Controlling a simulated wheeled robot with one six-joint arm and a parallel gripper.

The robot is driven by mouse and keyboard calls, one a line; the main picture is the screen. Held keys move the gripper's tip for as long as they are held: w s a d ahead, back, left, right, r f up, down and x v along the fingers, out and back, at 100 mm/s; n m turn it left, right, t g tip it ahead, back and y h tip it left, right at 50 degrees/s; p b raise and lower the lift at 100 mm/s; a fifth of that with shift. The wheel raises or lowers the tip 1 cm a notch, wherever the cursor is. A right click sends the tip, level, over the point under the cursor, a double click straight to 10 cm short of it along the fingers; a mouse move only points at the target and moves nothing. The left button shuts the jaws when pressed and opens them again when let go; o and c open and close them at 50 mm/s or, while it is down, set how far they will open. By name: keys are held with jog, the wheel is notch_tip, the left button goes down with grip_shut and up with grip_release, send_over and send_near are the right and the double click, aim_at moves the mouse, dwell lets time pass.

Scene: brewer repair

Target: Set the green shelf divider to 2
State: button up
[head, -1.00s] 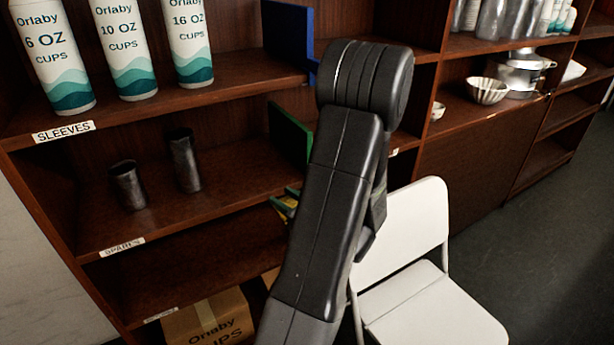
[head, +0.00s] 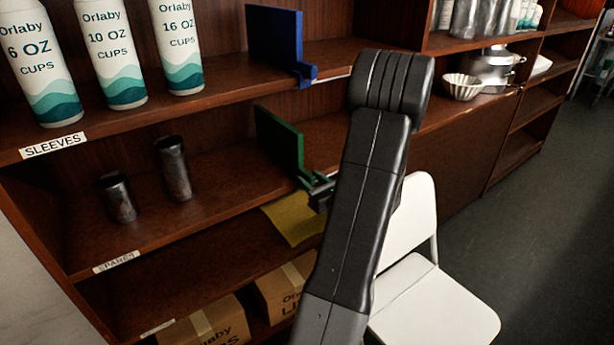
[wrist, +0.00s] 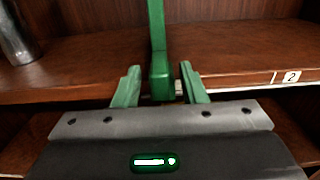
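The green shelf divider (head: 280,142) stands upright on the middle shelf, its front end at the shelf edge. In the wrist view its upright plate (wrist: 157,30) rises from a thicker green block (wrist: 162,82) at the front. My gripper (head: 318,185) is at this front end. In the wrist view my gripper (wrist: 161,85) is open, with one green-looking finger on each side of the block and a visible gap on both sides. A white label reading 2 (wrist: 292,77) is on the shelf edge to the right of the divider.
A blue divider (head: 275,38) stands on the shelf above, beside several cup sleeves (head: 110,55). Two dark cylinders (head: 174,168) stand left on the middle shelf. A yellow sheet (head: 292,220) and cartons (head: 285,290) are below. A white folding chair (head: 435,305) stands right of my arm.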

jog(key=shift+x, duration=1.25)
grip_shut()
jog(key=w+d, duration=0.9)
jog(key=d, duration=0.3)
jog(key=shift+d, duration=0.1)
grip_release()
jog(key=shift+s, duration=0.1)
